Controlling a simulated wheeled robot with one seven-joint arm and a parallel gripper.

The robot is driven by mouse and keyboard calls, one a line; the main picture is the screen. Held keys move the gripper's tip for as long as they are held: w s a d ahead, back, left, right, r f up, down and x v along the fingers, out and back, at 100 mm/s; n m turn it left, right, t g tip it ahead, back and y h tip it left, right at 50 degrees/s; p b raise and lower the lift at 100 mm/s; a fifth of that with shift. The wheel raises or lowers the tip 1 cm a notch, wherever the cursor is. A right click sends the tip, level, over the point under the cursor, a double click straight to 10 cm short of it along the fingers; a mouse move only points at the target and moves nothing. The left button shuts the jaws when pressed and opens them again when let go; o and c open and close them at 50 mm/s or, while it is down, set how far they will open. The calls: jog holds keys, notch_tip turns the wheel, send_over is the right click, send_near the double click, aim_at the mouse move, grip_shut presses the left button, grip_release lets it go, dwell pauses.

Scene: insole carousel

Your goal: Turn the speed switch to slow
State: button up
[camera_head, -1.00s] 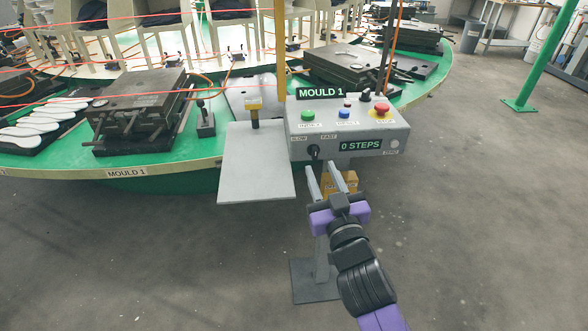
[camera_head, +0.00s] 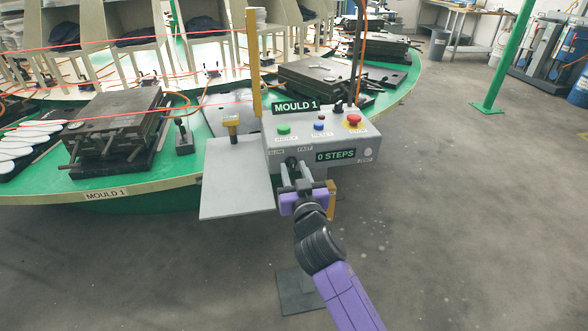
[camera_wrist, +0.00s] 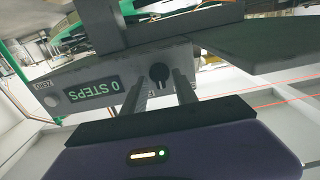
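The speed switch (camera_head: 291,162) is a small black knob on the front face of the grey control box (camera_head: 345,140), below the SLOW and FAST labels. It also shows in the wrist view (camera_wrist: 159,73). I cannot tell which label it points at. My gripper (camera_head: 294,172) is just in front of the switch and partly covers it in the head view. In the wrist view my gripper (camera_wrist: 161,82) is open, with one finger to each side of the knob. I cannot tell whether the fingers touch it.
A "0 STEPS" display (camera_head: 336,155) is right of the switch. On top of the box are a green button (camera_head: 283,129), a blue button (camera_head: 319,127) and a red mushroom button (camera_head: 354,119). A grey plate (camera_head: 237,180) hangs at the left.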

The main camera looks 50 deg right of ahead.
jog(key=shift+w, duration=0.1)
grip_shut()
jog(key=shift+n, duration=0.3)
jog(key=n+p, duration=0.1)
jog(key=n, duration=0.3)
jog(key=shift+f+n+p, duration=0.1)
jog(key=shift+n+p, duration=0.4)
jog(key=shift+n, duration=1.6)
grip_release()
